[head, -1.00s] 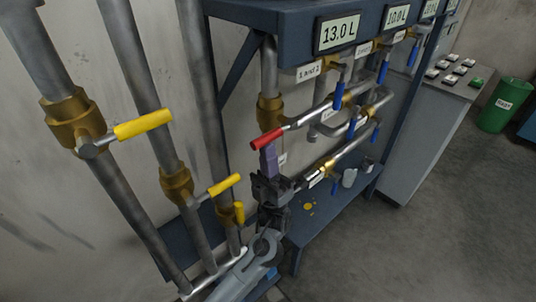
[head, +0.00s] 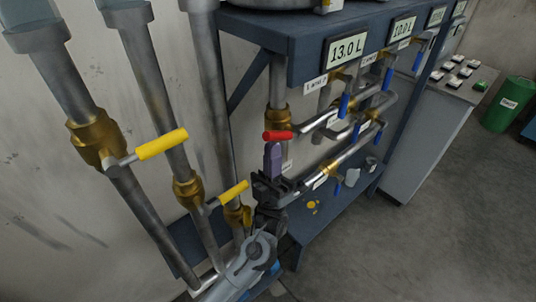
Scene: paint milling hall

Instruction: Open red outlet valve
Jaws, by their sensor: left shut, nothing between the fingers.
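The red valve handle (head: 278,135) lies nearly level in front of the brass outlet valve (head: 277,119) on the vertical pipe under the 13.0 L display (head: 346,49). My left gripper (head: 273,153) points upward with its purple fingers shut and empty. Its tips are just below the left part of the red handle in the picture. I cannot tell whether they touch it. My right gripper is not in view.
Yellow-handled valves, one with its handle (head: 162,144) at left, stand on pipes beside my arm. Several blue handles (head: 344,104) hang to the right. A blue lower shelf (head: 326,222) holds small items.

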